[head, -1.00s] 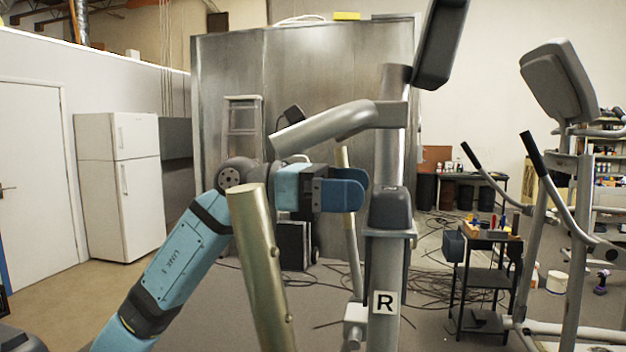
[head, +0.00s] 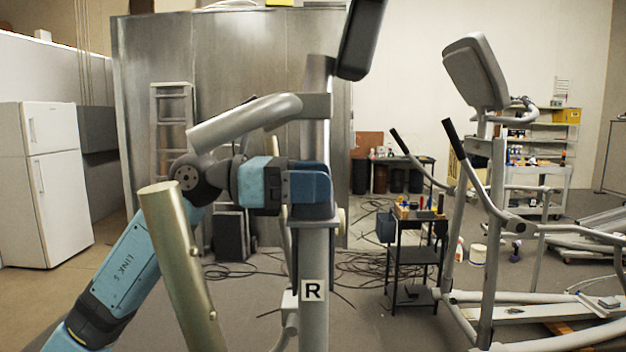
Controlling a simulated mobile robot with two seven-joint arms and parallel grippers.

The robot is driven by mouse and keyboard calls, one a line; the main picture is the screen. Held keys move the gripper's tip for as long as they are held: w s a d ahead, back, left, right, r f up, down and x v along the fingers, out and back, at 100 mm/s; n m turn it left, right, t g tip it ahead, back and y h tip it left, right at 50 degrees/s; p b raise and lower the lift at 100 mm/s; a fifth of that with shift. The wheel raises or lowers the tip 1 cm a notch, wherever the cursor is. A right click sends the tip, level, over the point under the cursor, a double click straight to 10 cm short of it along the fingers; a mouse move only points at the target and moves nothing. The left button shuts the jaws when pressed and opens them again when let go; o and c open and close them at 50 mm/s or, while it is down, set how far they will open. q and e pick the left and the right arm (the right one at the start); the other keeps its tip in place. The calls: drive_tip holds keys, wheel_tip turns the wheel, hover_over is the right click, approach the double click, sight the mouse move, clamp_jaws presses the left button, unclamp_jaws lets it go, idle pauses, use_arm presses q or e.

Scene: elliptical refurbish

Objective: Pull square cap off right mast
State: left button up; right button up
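The right mast (head: 314,262) is a grey upright post with a black-on-white "R" label (head: 313,290). The dark grey square cap (head: 312,211) sits at its top, mostly hidden behind my blue fingers. Only its lower edge shows clearly. My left gripper (head: 309,185) reaches in level from the left, with its fingers at the cap's height and overlapping it in the picture. The near finger hides the far one, so I cannot tell whether they grip the cap. My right gripper is not in view.
An angled metal post (head: 183,265) stands in front of my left arm. A grey tube handle (head: 243,122) and a dark console (head: 361,38) are above the gripper. A black tool cart (head: 412,255) and another elliptical (head: 497,190) stand to the right. Cables lie on the floor.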

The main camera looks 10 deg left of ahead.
use_arm(q)
drive_tip(key=c, duration=0.8)
drive_tip(key=shift+r, duration=0.15)
